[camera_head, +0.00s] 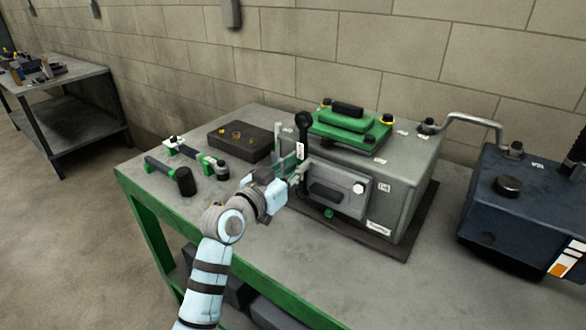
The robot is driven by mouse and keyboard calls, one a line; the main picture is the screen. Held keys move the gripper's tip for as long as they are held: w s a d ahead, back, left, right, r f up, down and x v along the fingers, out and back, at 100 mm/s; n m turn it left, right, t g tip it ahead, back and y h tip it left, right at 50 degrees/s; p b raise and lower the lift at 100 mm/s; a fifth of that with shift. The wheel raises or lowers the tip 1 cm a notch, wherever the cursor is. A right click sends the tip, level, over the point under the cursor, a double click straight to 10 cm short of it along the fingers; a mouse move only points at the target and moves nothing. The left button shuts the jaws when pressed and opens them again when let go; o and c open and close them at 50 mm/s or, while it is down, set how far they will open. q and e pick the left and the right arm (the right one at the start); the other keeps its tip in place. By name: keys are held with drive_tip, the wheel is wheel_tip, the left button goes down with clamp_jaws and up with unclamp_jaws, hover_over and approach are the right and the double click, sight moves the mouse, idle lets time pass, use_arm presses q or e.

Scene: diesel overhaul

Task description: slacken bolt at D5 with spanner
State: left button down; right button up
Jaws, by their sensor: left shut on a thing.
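My left gripper (296,172) is at the left end of the grey engine block (411,165), in front of its side cover (338,188). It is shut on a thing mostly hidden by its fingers. A dark upright bar with a round head (302,120) rises just above the fingers; it may be the held spanner, but I cannot tell. A pale bolt head (358,188) shows on the right of the cover. The small labels are too small to read, so I cannot tell which bolt is D5. My right gripper is not in view.
A green-topped part (350,122) sits on the block. Left on the bench (145,187) lie a dark-headed mallet (185,181), green-marked tools (214,162) and a dark tray (222,146) with brass pieces. A dark blue box (510,215) stands at right, joined by a pipe (474,117).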

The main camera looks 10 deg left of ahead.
use_arm(q)
drive_tip(key=a+n, duration=0.1)
drive_tip(key=w+a+n+p, duration=0.1)
drive_tip(key=a+n, duration=0.1)
drive_tip(key=shift+f+n, duration=0.2)
drive_tip(key=shift+n, duration=0.1)
drive_tip(key=a+n, duration=0.1)
drive_tip(key=w+a+f+n, duration=0.1)
drive_tip(key=n, duration=0.1)
drive_tip(key=shift+a+f, duration=0.15)
